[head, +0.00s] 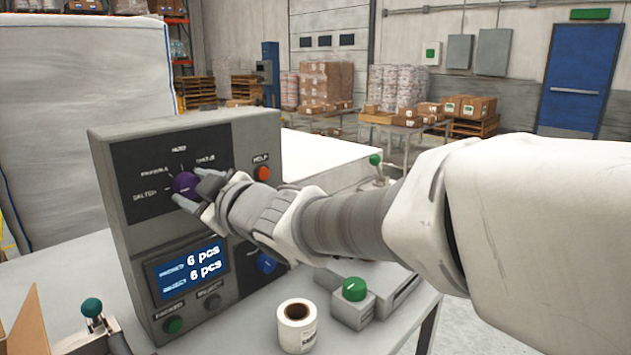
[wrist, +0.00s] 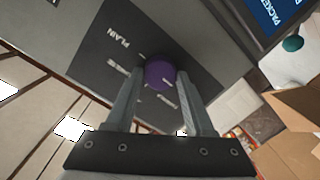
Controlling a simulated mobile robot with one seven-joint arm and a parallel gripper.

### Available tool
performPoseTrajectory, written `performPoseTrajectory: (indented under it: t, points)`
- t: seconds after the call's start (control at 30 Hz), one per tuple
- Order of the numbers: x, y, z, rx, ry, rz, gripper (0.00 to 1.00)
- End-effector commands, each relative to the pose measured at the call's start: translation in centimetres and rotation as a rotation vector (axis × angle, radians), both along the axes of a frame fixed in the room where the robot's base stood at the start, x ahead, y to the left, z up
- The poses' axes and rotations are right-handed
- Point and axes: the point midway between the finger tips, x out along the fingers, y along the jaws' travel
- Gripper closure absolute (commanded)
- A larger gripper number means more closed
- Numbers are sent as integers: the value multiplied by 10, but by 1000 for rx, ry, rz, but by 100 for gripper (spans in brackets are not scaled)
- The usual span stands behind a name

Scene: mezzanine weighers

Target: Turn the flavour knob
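The purple flavour knob (head: 184,183) sits on the dark upper panel of a grey control box (head: 258,140), with several position labels around it. "SALTED" seems to be the leftmost label; the others are too small to read surely. My gripper (head: 191,186) is at the panel with its fingers on either side of the knob. In the wrist view the knob (wrist: 160,72) lies between the fingertips (wrist: 160,78). The fingers look open, with narrow gaps beside the knob. "PLAIN" is readable there. I cannot tell where the knob points.
Below the knob is a screen (head: 188,271) reading "6 pcs" twice. A red button (head: 263,173), a blue knob (head: 267,263) and small buttons share the box. A label roll (head: 296,327) and green-button box (head: 353,300) stand below my arm. A green-knobbed lever (head: 92,308) is front left.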

Motion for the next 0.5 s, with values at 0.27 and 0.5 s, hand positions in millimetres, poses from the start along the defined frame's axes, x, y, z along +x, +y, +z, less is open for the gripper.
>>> performPoseTrajectory:
  t: [0.27, 0.5]
  points:
    - [0, 0, 0, 1, 2, 0, 20]
    - [-3, -4, 2, 3, 0, -1, 20]
